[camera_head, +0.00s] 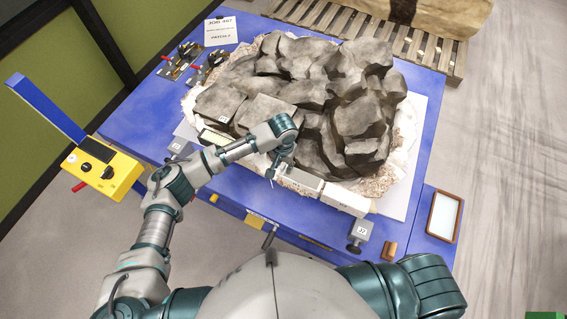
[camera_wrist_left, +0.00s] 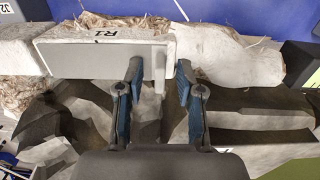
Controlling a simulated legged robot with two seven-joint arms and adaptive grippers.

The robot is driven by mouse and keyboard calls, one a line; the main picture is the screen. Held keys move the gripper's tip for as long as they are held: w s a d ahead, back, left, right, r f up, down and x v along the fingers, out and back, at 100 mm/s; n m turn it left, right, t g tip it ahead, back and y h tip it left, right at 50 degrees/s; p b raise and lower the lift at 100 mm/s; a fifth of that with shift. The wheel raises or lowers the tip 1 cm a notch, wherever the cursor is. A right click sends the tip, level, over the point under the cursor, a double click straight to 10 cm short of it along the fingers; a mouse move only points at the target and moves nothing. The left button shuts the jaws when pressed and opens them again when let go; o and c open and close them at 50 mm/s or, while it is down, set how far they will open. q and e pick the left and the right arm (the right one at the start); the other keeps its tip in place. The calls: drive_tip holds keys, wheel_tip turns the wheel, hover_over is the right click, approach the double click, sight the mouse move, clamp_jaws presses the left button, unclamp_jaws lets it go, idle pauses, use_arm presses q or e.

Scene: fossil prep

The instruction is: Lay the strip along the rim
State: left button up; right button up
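A large grey rock (camera_head: 310,85) sits in a rough pale plaster rim (camera_head: 402,150). White block-like pieces line its near edge; one (camera_head: 303,181) is beside my left gripper and another (camera_head: 347,200) lies to its right. In the left wrist view a white piece marked R1 (camera_wrist_left: 100,58) with a grey face lies at the fingertips. My left gripper (camera_head: 278,165) is over the near rim; its two blue fingers (camera_wrist_left: 158,75) are apart, with the end of the R1 piece showing between them. I cannot tell which piece is the strip. My right gripper is out of view.
The blue table (camera_head: 140,120) bears metal clamps (camera_head: 185,58), a sign (camera_head: 220,32) and a grey weight (camera_head: 360,232). A yellow control box (camera_head: 103,168) is at the left, a framed panel (camera_head: 443,215) at the right. A pallet (camera_head: 350,25) stands behind.

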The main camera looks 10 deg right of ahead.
use_arm(q)
drive_tip(key=shift+r, duration=0.1)
wheel_tip(320, 180, up, 12)
idle(0.5)
drive_tip(key=shift+f, duration=0.2)
